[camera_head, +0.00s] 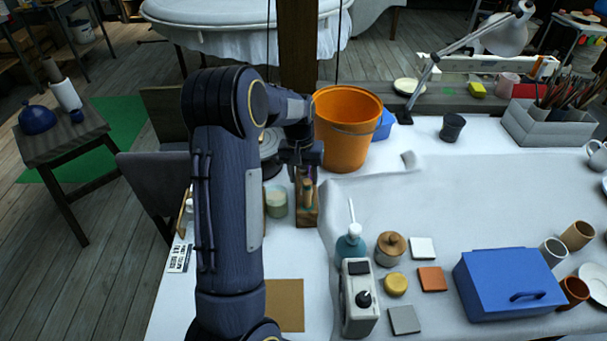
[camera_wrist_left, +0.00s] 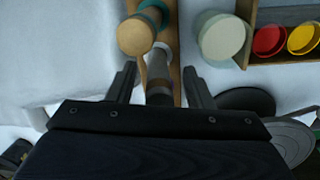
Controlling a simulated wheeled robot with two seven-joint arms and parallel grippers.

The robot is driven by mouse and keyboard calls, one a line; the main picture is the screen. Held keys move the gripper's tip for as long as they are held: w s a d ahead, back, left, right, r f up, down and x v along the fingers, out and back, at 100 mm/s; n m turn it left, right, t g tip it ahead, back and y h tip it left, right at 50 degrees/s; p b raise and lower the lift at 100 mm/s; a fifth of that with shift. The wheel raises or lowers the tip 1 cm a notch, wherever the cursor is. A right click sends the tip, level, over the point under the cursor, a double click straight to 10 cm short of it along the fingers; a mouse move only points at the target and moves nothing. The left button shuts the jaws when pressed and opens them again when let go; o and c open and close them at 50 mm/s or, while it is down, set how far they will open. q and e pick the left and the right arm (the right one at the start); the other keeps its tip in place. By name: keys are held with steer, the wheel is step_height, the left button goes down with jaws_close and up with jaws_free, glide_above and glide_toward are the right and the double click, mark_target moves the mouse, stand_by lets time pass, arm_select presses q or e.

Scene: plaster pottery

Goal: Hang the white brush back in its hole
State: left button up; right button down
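My left gripper (camera_head: 302,160) points down over a wooden stand (camera_head: 306,218) behind the pump bottle. In the left wrist view, its fingers (camera_wrist_left: 160,86) are apart. A brush with a whitish band (camera_wrist_left: 160,62) shows between the fingertips, with gaps at its sides, so it does not look gripped. A second brush, with a round wooden end and a teal band (camera_wrist_left: 137,36), stands just beyond, on the same stand. Whether the whitish brush sits in a hole is hidden. My right gripper is not in view.
An orange bucket (camera_head: 347,130) stands close behind the gripper. A pale green jar (camera_head: 276,202) is left of the stand; it also shows in the wrist view (camera_wrist_left: 222,38), near a wooden tray with red and yellow pots (camera_wrist_left: 268,40). A teal pump bottle (camera_head: 350,246) stands in front.

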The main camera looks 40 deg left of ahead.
arm_select(q)
steer(key=shift+r, duration=0.1)
steer(key=r+p, duration=0.4)
steer(key=r, duration=0.1)
steer(key=r+p, duration=0.2)
steer(key=shift+s+a+r, duration=0.1)
steer(key=shift+a+r, duration=0.2)
steer(key=shift+r, duration=0.05)
steer(key=s+d+r+m+t+h, duration=0.2)
steer(key=s+d+r+t, duration=0.1)
steer(key=s+d+r, duration=0.8)
steer(key=s+d+m+t, duration=0.2)
steer(key=s+d, duration=0.8)
steer(key=s, duration=0.3)
steer(key=shift+s+f+h, duration=0.15)
steer(key=shift+f+h, duration=0.25)
steer(key=shift+f, duration=0.05)
steer(key=shift+d, duration=0.1)
